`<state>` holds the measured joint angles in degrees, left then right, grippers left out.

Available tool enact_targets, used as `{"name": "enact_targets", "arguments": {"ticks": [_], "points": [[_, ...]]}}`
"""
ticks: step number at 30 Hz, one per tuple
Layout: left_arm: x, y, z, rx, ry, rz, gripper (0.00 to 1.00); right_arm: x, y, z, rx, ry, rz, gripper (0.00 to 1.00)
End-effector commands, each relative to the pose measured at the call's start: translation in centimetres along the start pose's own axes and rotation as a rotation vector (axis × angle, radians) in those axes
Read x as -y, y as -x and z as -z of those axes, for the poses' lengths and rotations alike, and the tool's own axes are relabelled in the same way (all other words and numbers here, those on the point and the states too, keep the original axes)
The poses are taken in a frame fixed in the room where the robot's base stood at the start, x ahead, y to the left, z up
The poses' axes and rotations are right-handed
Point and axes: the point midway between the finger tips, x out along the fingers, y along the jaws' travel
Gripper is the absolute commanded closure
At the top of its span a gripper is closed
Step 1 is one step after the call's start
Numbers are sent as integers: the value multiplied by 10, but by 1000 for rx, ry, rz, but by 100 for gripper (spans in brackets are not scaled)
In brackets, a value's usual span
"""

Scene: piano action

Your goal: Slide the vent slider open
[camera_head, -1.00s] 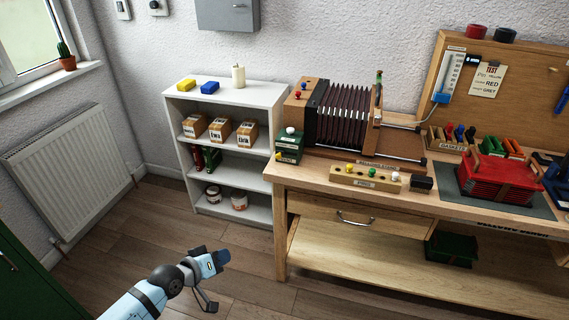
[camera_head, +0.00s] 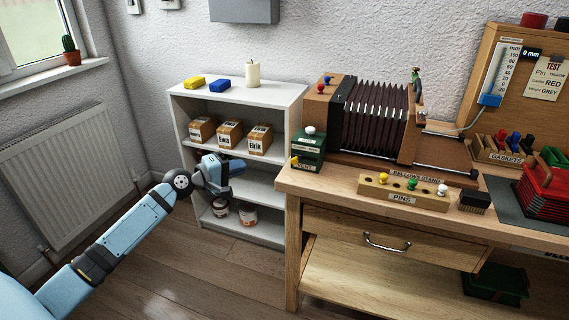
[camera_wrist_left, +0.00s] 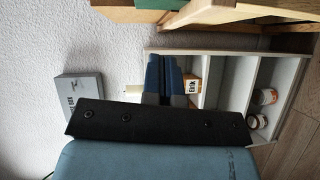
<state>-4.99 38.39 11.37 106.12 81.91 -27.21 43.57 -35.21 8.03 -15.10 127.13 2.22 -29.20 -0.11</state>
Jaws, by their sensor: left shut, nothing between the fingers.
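The vent box (camera_head: 312,148) is a small dark green box with a white knob on top, at the left end of the workbench in the head view. A yellow slider knob (camera_head: 294,160) sits at the left of its lower front, beside a label reading VENT. My left gripper (camera_head: 236,168) is shut and empty, in front of the white shelf, left of and apart from the box. Its blue fingers also show close together in the left wrist view (camera_wrist_left: 165,76). The slider is not clear in the wrist view. My right gripper is not in view.
The workbench (camera_head: 340,189) carries the bellows (camera_head: 372,115) and a pin block (camera_head: 402,198) near the vent box. The white shelf (camera_head: 177,120) stands just left of the bench, with boxes and jars. Floor (camera_head: 190,280) in front of the shelf is clear.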

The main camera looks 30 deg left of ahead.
Motion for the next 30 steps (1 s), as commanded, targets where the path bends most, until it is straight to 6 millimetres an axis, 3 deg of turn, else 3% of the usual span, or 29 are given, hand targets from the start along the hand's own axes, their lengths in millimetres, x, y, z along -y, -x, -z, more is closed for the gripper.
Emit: {"name": "enact_targets", "arguments": {"ticks": [8, 23, 30], "points": [[0, -7, 0, -1, -2, 0, 100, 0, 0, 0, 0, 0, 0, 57], [1, -99, 0, -1, -1, -2, 100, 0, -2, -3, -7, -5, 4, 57], [1, -123, -23, 0, -1, 0, 100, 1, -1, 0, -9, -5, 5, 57]]}}
